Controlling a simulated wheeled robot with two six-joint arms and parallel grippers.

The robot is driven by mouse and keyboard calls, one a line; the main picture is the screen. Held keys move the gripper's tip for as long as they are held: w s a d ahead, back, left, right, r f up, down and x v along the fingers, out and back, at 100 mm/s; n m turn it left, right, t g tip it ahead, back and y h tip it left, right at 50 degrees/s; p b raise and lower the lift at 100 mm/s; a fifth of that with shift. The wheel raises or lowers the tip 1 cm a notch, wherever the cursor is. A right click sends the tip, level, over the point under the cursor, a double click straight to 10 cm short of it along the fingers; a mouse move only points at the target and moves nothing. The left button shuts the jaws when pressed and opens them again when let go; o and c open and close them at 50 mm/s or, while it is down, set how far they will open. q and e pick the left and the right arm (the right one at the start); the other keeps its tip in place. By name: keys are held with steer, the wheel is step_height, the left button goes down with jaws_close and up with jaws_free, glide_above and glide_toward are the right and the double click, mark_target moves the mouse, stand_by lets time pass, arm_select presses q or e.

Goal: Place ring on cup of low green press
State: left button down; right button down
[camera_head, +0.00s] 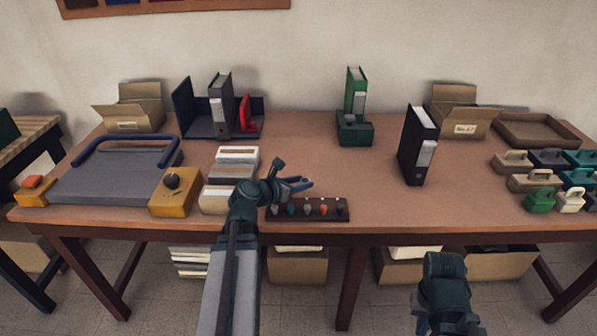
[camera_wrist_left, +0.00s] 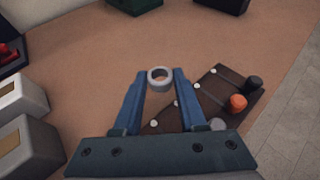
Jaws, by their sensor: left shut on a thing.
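My left gripper (camera_head: 305,183) is above the table, near a dark board of knobs. In the left wrist view, my left gripper (camera_wrist_left: 159,80) is shut on a small pale ring (camera_wrist_left: 160,76), held between the blue fingertips. The ring is too small to make out in the head view. A low green device (camera_head: 355,130), which looks like the press, sits mid-table towards the back, in front of an upright green binder. Its cup is not clear. Its edge may show at the top of the wrist view (camera_wrist_left: 135,5). My right gripper (camera_head: 445,270) is low at the front, off the table; its fingers are not clear.
The dark board (camera_head: 345,216) with several coloured knobs lies under my left gripper. Pale boxes (camera_head: 232,165) stand left of it. A black binder (camera_head: 418,147) stands upright to the right. Several handled blocks (camera_head: 532,180) fill the right end. The table between board and green device is clear.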

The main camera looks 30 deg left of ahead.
arm_select(q)
steer(key=shift+s+d, duration=0.35)
steer(key=shift+s, duration=0.25)
step_height(320, 180, up, 7)
steer(key=p, duration=0.7)
step_height(320, 180, down, 7)
steer(key=b, duration=0.7)
steer(key=shift+f, duration=0.15)
step_height(320, 180, up, 15)
steer(key=p, duration=1.4)
steer(key=shift+f, duration=0.15)
steer(key=shift+w, duration=0.2)
